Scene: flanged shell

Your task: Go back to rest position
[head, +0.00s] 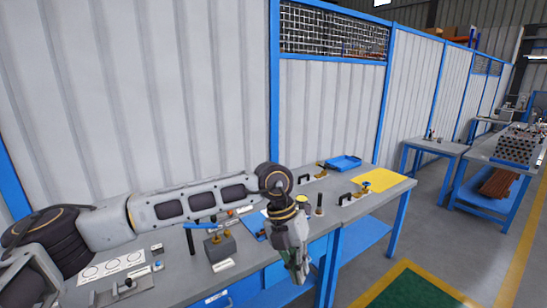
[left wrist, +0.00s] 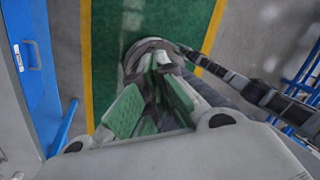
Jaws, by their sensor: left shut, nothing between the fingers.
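My left arm comes in from the left in the head view and reaches across the workbench. My left gripper (head: 301,270) points down at the bench's front edge, shut and empty. In the left wrist view its green finger pads (left wrist: 150,105) show close up, with the floor beyond. My right gripper does not show in the head view. No flanged shell can be made out with certainty.
The grey workbench (head: 178,272) holds a small grey block (head: 220,248), a white sheet with circles (head: 112,267), a blue tray (head: 344,162) and a yellow mat (head: 384,180). A white panel wall stands behind. Open floor with a green area (head: 408,290) lies at right.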

